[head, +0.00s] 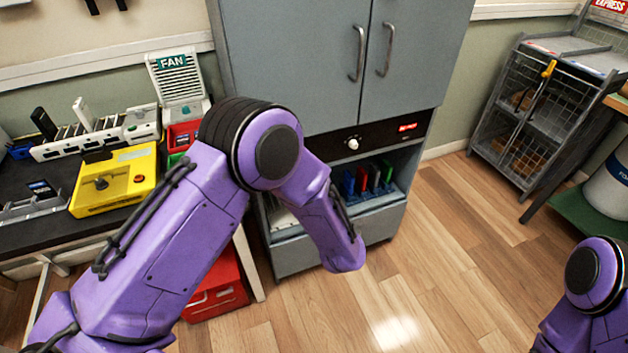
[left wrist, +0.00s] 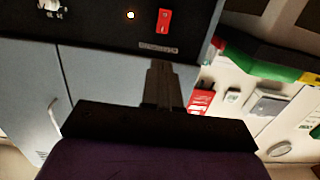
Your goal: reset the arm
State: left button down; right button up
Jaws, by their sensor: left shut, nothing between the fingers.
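My left arm is purple and reaches across the head view from the lower left, bent at a black-ringed joint. Its gripper does not show clearly there. In the left wrist view my left gripper (left wrist: 163,68) is a dark pair of fingers pressed together, shut and empty.
A grey cabinet (head: 300,60) with an open lower shelf stands behind my left arm. A black table (head: 30,238) at the left holds a yellow device (head: 115,180) and a fan box (head: 178,80). A wire cage (head: 545,110) stands at right. Wooden floor is clear at centre right.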

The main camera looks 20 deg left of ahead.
pick_arm(q)
jog(key=s+a+f+m+g+h, duration=0.2)
jog(key=s+f+h, duration=0.7)
jog(key=f, duration=0.5)
jog(key=s+a+f+g, duration=0.2)
jog(key=s, duration=0.6)
jog(key=s+a+f+g, duration=0.3)
jog(key=s, duration=0.5)
jog(key=s+a+f+g, duration=0.2)
jog(key=s+f, duration=0.1)
jog(key=s, duration=0.5)
jog(key=shift+s+a+f+y, duration=0.15)
jog(key=shift+s+f+y, duration=0.15)
jog(key=shift+s, duration=0.1)
